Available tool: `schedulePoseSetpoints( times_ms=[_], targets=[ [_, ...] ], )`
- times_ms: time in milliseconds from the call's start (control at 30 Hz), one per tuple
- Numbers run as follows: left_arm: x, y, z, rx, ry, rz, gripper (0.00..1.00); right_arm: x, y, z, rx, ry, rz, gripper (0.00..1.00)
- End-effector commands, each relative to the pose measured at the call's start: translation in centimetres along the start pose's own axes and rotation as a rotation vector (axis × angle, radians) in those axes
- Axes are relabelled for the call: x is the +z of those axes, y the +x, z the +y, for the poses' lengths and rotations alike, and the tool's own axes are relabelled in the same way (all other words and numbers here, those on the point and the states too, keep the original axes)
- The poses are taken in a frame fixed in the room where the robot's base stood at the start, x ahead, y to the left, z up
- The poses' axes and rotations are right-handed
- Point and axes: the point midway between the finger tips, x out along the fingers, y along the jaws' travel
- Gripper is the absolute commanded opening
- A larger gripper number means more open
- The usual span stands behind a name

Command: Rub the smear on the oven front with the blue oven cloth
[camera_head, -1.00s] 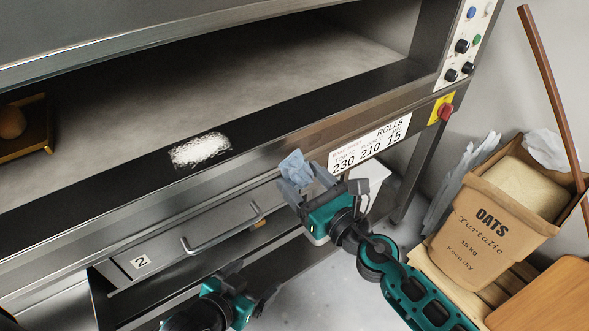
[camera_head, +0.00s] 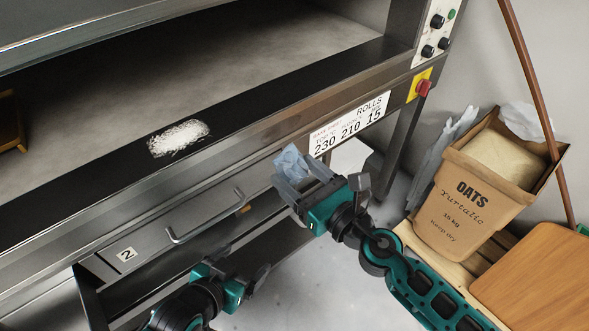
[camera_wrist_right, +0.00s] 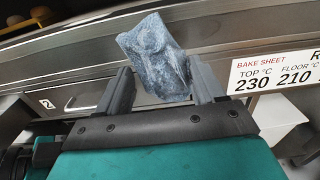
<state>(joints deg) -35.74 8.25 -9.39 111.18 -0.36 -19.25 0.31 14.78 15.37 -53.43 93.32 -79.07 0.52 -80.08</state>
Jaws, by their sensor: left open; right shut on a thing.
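The smear (camera_head: 179,138) is a white, streaky patch on the dark front edge of the oven (camera_head: 262,108). The blue oven cloth (camera_head: 291,162) is crumpled and held at the fingertips of my right gripper (camera_head: 295,180), to the right of and below the smear and apart from it. In the right wrist view the cloth (camera_wrist_right: 156,58) sits between the two fingers of my right gripper (camera_wrist_right: 160,90), in front of the oven's metal front. My left gripper (camera_head: 237,268) is open and empty, low in front of the oven drawers.
A bake sheet label (camera_head: 349,123) and a red knob (camera_head: 423,88) are on the oven front at right. A drawer handle (camera_head: 205,218) sticks out below the smear. An oats sack (camera_head: 470,195) stands at right, near a wooden board (camera_head: 535,280) and a leaning pole (camera_head: 530,80).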

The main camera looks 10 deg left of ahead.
Motion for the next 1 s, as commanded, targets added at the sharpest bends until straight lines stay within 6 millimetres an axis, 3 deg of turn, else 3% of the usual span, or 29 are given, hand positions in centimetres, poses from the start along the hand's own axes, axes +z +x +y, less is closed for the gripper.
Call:
schedulePoseSetpoints(
  times_ms=[533, 1000],
  targets=[
    [0.0, 0.1, 0.0, 0.0, -0.001, 0.001, 0.89, 0.0, 0.6, 0.0, -0.001, 0.0, -0.001, 0.33],
    [0.6, 0.4, 0.0, -0.001, -0.002, 0.0, 0.89, 0.0, 5.4, -0.1, -0.007, 0.0, -0.005, 0.33]
  ],
)
